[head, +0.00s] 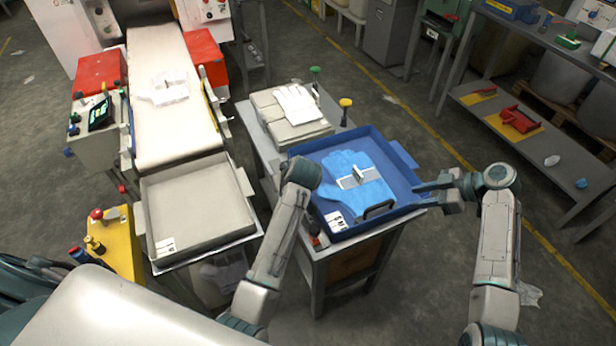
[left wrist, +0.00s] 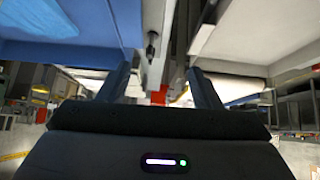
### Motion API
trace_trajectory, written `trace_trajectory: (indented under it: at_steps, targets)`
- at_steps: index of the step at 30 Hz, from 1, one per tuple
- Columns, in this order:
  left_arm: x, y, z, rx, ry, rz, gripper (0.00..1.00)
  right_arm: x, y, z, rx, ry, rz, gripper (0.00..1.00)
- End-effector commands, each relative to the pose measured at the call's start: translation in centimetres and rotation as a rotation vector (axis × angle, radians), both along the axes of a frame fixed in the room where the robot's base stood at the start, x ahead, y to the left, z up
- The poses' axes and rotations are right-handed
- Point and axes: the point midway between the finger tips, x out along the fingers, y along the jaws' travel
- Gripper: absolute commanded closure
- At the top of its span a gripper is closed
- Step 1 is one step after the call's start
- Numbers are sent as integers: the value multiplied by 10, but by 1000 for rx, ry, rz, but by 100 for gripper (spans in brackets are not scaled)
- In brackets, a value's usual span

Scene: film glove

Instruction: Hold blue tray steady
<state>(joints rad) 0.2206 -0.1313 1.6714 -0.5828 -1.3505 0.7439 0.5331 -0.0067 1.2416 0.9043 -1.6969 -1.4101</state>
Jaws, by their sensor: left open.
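The blue tray (head: 300,150) sits on a grey stand in the head view. A light blue glove shape (head: 345,160) lies in it, with a small pale rectangular piece on top. My right gripper (head: 420,194) is at the tray's right edge by its side tab; whether its fingers are closed on the tab is unclear. My left arm comes up at the tray's left side, and its gripper is hidden there in the head view.
A grey tray (head: 160,222) stands left of the blue one, below a pale conveyor (head: 165,110). Stacked grey pads (head: 280,128) lie behind the blue tray, near yellow and green knobs. A shelf rack stands at right, with open floor before it.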

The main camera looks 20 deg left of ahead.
Motion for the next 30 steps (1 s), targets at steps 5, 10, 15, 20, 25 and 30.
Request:
trace_trajectory:
  at_steps: [5, 10, 15, 20, 25, 30]
  targets:
    - [6, -38, 13, -125, 152, 0, 42, 0, 0, 0, 0, 0, 0, 64]
    - [6, -56, 20, -178, 227, -10, 42, 0, 0, 0, 0, 0, 0, 64]
    - [8, -56, 11, -188, 246, -12, 42, 0, 0, 0, 0, 0, 0, 64]
    - [14, -49, -14, -186, 247, -12, 42, 0, 0, 0, 0, 0, 0, 64]
    - [23, -40, -43, -186, 246, -12, 42, 0, 0, 0, 0, 0, 0, 64]
    - [30, -34, -65, -187, 244, -13, 42, 0, 0, 0, 0, 0, 0, 64]
